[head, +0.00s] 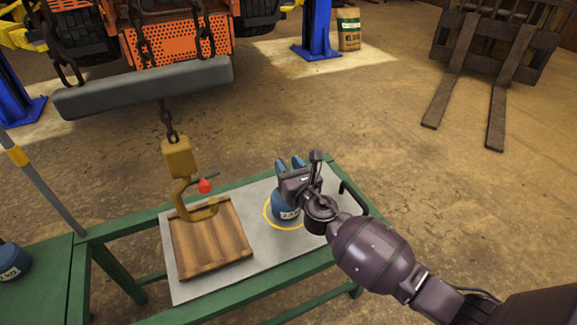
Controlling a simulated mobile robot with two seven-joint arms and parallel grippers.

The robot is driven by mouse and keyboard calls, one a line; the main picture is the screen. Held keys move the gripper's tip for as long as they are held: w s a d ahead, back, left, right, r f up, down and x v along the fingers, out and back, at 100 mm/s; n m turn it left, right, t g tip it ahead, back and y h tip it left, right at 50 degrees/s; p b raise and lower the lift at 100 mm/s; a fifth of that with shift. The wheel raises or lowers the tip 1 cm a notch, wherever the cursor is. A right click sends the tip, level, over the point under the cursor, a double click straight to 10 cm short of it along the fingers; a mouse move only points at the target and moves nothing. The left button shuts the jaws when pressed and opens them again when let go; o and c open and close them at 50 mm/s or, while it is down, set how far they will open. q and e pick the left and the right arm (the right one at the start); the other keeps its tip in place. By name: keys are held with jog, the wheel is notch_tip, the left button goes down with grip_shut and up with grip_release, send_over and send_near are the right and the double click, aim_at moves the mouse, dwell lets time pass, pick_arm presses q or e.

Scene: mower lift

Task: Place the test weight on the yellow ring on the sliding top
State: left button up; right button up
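The blue test weight (286,210), with a pale label, stands inside the yellow ring (266,216) on the grey sliding top (190,286). It looks upright, but I cannot tell whether it bears fully on the top. My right gripper (296,182) is at the weight's upper part, in front of it, and hides much of it. Blue parts show above and behind the gripper. I cannot see whether the fingers are closed on the weight. My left gripper is out of view.
A wooden board (211,240) lies on the top's left part, with a yellow hook (195,207) hanging over it from a chain. Another blue weight (12,262) stands on the green bench at left. A grey beam (145,87) hangs before the orange mower (165,45). Forks (450,85) stand at back right.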

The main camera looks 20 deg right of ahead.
jog(key=shift+s+f, duration=0.1)
pick_arm(q)
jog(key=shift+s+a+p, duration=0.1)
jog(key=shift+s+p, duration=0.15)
jog(key=shift+p, duration=0.4)
pick_arm(e)
jog(key=s, duration=1.2)
jog(key=shift+d+f, duration=0.2)
jog(key=shift+f, duration=0.05)
jog(key=shift+w, duration=0.1)
